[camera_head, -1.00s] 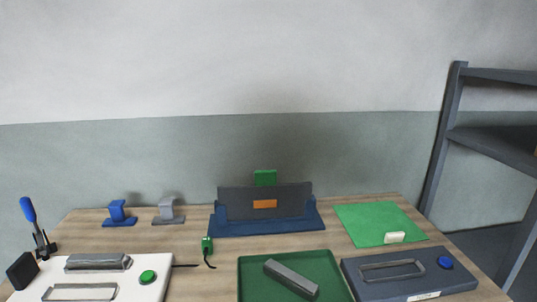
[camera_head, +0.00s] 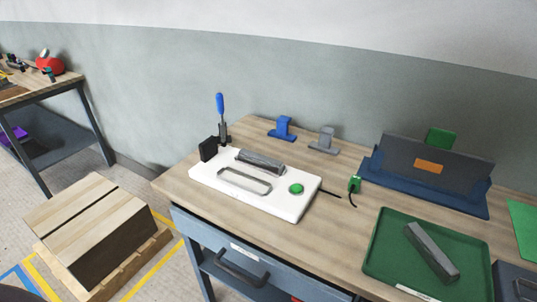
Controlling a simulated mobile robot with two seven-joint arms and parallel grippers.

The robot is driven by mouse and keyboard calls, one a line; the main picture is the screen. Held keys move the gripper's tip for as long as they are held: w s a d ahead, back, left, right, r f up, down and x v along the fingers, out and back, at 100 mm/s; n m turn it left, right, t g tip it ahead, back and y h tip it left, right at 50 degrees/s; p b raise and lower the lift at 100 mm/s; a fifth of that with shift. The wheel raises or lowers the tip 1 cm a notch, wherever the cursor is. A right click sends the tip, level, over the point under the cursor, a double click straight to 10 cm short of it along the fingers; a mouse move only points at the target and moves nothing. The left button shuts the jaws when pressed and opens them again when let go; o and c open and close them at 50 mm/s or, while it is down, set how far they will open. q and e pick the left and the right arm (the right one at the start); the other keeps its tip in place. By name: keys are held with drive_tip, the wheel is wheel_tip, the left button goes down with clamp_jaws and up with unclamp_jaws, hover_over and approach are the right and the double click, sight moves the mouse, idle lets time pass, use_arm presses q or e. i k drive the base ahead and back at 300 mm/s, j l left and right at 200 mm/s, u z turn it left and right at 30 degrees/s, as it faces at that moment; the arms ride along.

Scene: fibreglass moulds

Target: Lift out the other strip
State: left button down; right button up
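A grey strip (camera_head: 432,252) lies slantwise in the green tray (camera_head: 386,262) at the right. A white fixture (camera_head: 218,187) stands on the bench left of the tray. A long grey metal bar (camera_head: 260,161) lies along its back, with a metal-rimmed slot (camera_head: 244,182) in front and a green button (camera_head: 296,188) at the right. I cannot tell whether a strip lies in the slot. A dark fixture (camera_head: 512,282) is cut off at the right edge. Neither of my grippers is in view.
A blue-handled toggle clamp (camera_head: 221,115) and black block (camera_head: 208,148) stand at the white fixture's left end. Behind are blue (camera_head: 282,128) and grey (camera_head: 324,140) holders and a blue stand (camera_head: 420,188) with a dark panel. A wooden crate (camera_head: 95,235) stands on the floor at left.

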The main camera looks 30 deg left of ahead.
sight(271, 164)
drive_tip(key=k, duration=0.6)
drive_tip(key=u, duration=1.3)
drive_tip(key=i+u, duration=0.25)
drive_tip(key=i, duration=0.4)
